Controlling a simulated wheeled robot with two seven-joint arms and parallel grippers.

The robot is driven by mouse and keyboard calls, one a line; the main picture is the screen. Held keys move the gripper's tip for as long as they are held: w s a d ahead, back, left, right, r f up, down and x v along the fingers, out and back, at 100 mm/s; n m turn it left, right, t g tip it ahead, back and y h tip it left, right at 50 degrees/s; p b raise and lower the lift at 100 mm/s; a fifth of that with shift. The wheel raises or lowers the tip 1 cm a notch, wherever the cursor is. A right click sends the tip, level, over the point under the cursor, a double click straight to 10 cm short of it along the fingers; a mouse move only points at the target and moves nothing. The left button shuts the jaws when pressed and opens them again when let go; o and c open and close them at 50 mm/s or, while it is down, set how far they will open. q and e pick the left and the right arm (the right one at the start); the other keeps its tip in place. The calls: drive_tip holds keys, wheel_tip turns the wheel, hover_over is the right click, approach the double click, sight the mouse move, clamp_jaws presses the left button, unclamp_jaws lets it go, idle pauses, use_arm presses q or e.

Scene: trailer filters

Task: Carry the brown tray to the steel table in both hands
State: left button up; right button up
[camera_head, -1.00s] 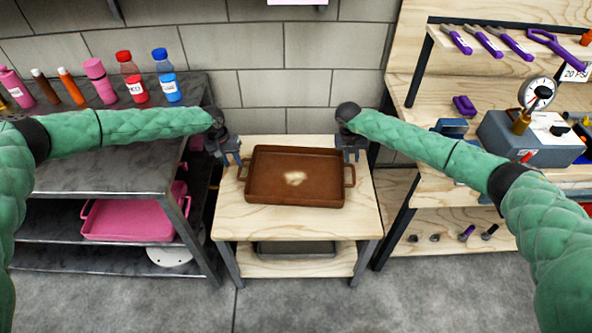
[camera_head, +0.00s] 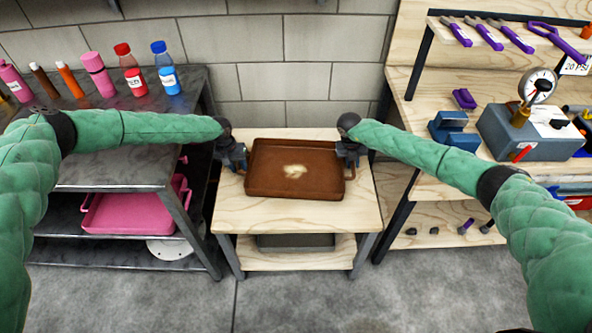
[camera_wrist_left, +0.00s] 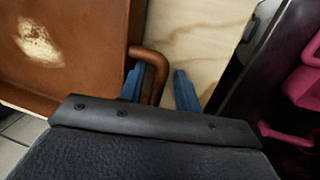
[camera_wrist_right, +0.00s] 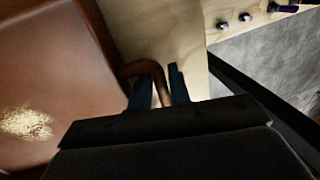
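The brown tray (camera_head: 270,185), with a pale worn patch in its middle, lies flat on a small light-wood table (camera_head: 240,214). My left gripper (camera_head: 232,160) is at its left handle. In the left wrist view, its blue fingers (camera_wrist_left: 158,88) are open on either side of the handle (camera_wrist_left: 160,62), with a gap towards one finger. My right gripper (camera_head: 350,158) is at the right handle (camera_wrist_right: 150,68). In the right wrist view, its fingers (camera_wrist_right: 160,90) stand close on both sides of that handle; whether they grip it is unclear. The dark steel table (camera_head: 120,172) stands at the left.
Bottles, including a red one (camera_head: 132,72) and a blue one (camera_head: 166,70), stand along the steel table's back. A pink tray (camera_head: 130,214) is on its lower shelf. A wooden workbench (camera_head: 440,185) with tools and a gauge (camera_head: 538,86) stands at the right. The steel table's front is partly hidden by my left arm.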

use_arm(q)
drive_tip(key=shift+f, duration=0.25)
use_arm(e)
drive_tip(key=shift+f, duration=0.25)
use_arm(q)
drive_tip(key=c, duration=0.5)
use_arm(e)
clamp_jaws()
use_arm(q)
clamp_jaws()
drive_tip(key=shift+r, duration=0.1)
use_arm(e)
drive_tip(key=shift+r, duration=0.1)
